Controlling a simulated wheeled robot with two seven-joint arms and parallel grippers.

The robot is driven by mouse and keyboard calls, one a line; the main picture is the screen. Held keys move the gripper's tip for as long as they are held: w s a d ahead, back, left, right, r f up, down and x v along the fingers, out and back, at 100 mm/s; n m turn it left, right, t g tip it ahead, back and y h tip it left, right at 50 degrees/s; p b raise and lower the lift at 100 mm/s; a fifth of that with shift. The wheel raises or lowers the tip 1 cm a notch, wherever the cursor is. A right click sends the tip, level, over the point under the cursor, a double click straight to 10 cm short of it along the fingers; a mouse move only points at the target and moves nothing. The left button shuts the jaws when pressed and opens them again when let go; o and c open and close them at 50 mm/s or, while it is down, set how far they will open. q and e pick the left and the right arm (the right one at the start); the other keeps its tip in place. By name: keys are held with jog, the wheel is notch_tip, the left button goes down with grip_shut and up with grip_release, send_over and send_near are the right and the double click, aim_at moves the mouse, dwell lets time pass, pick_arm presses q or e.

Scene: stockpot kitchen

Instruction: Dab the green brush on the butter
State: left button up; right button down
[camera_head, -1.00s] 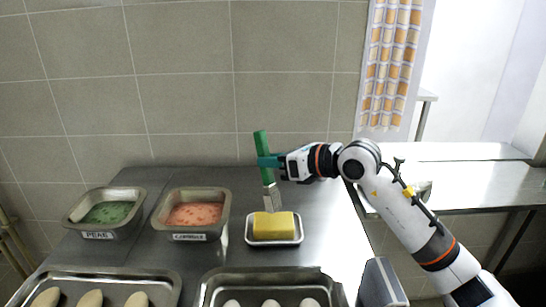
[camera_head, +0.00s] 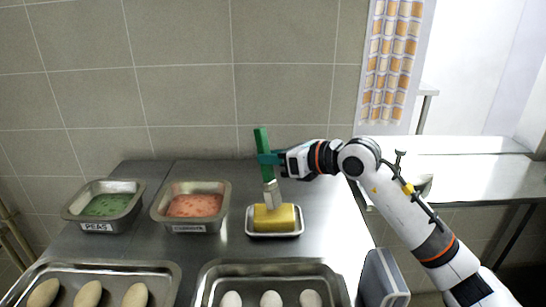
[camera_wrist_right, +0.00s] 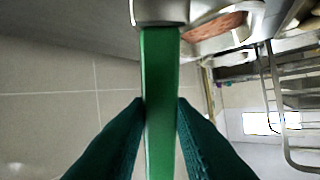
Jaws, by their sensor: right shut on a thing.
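The green brush (camera_head: 262,145) is held nearly upright by my right gripper (camera_head: 268,159), which is shut on its green handle. In the right wrist view the green handle (camera_wrist_right: 160,100) runs between the two dark teal fingers. The brush's pale lower end is over the butter (camera_head: 273,218), a yellow block in a small metal tray (camera_head: 273,235). The lower end overlaps the butter's top edge in the head view; I cannot tell for certain whether they touch. My left gripper is not in view.
Left of the butter stand a metal pan with orange-red contents (camera_head: 192,207) and a pan labelled PEAS (camera_head: 104,207). In front are two trays with oval pieces, the left tray (camera_head: 165,270) and the right tray (camera_head: 330,270). A tiled wall (camera_head: 180,95) is behind.

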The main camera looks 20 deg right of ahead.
aim_at(261, 132)
jog(key=shift+f+b, duration=0.35)
jog(key=shift+f, duration=0.15)
dwell(0.8)
jog(key=shift+r+p, duration=2.4)
jog(key=shift+r, duration=1.2)
jog(key=shift+f, duration=0.1)
